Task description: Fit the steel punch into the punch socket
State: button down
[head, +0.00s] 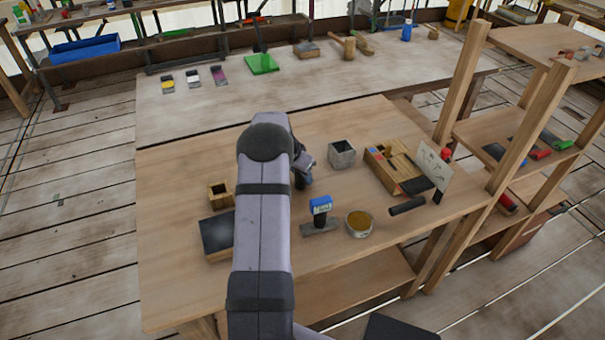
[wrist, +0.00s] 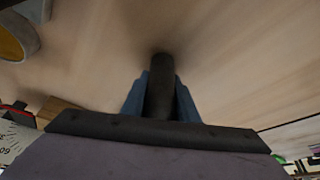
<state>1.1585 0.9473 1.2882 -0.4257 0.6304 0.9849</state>
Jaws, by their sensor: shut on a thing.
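My gripper (wrist: 160,82) is shut on a dark cylinder, which I take to be the steel punch (wrist: 160,92); it stands between the two blue fingers in the wrist view, its far end over bare wood. In the head view my gripper (head: 303,172) is mostly hidden by my arm, above the middle of the table, and the held punch cannot be made out. A small wooden box with a dark opening (head: 220,194) stands left of my arm, and a grey square cup (head: 341,155) right of my gripper. I cannot tell which thing is the punch socket.
A blue-topped stamp-like device (head: 320,210) and a round tin (head: 359,224) stand right of my arm. A wooden organiser (head: 398,170), a white card (head: 434,165) and a black cylinder (head: 407,206) are farther right. A dark-topped block (head: 217,235) lies left.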

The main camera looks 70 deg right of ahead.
dwell(0.3)
jog(key=c, duration=1.4)
grip_release()
jog(key=shift+r, duration=0.1)
jog(key=b+v, duration=0.3)
jog(key=v, duration=0.9)
jog(key=shift+b, duration=0.4)
